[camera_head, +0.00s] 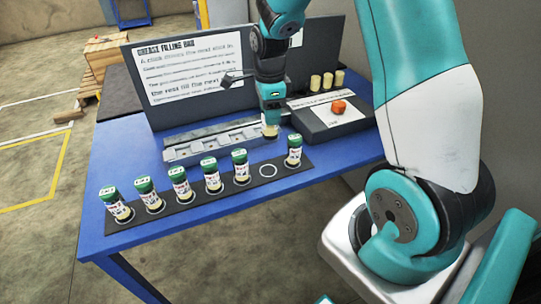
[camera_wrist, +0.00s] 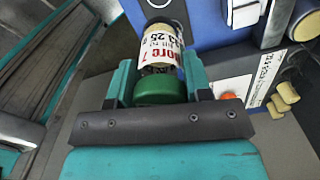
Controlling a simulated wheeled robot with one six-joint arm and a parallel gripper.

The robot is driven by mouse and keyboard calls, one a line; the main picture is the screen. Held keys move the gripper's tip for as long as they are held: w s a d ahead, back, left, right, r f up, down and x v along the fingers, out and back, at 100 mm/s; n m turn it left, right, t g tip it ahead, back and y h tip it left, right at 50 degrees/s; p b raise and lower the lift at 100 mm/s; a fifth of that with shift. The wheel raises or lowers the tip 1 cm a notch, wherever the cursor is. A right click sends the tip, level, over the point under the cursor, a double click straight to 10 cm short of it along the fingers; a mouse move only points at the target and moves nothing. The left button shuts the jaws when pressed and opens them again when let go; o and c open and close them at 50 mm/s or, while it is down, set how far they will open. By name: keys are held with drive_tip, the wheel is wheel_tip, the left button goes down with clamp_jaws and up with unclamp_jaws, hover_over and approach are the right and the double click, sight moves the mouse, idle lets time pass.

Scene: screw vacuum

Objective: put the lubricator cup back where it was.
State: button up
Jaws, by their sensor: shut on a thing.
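My gripper (camera_head: 271,108) is shut on a lubricator cup (camera_wrist: 162,47) with a green cap and a white label with red and black print. In the wrist view my gripper (camera_wrist: 160,88) has its jaws on either side of the green cap. In the head view only the cup's pale lower end (camera_head: 270,131) shows below the jaws, near the right end of a grey slotted rack (camera_head: 215,143). I cannot tell whether it touches the rack. In front, a black strip (camera_head: 222,196) carries several similar cups and one empty white ring (camera_head: 268,171), between the two rightmost cups.
A grey box (camera_head: 318,126) with an orange object (camera_head: 339,107) on it stands right of the rack. Several yellowish cylinders (camera_head: 328,80) stand behind it. A grease filling sign board (camera_head: 190,70) rises behind the rack. The blue table (camera_head: 215,213) is bare along its front.

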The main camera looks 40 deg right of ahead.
drive_tip(key=shift+w+a+f+p, duration=0.15)
drive_tip(key=shift+f+p, duration=0.25)
drive_tip(key=shift+f, duration=3)
drive_tip(key=shift+a+f+p, duration=0.15)
drive_tip(key=shift+f+p, duration=0.2)
drive_tip(key=shift+f, duration=3.05)
drive_tip(key=shift+f, duration=0.2)
drive_tip(key=o, duration=1)
drive_tip(key=shift+o, duration=0.2)
drive_tip(key=shift+r, duration=0.15)
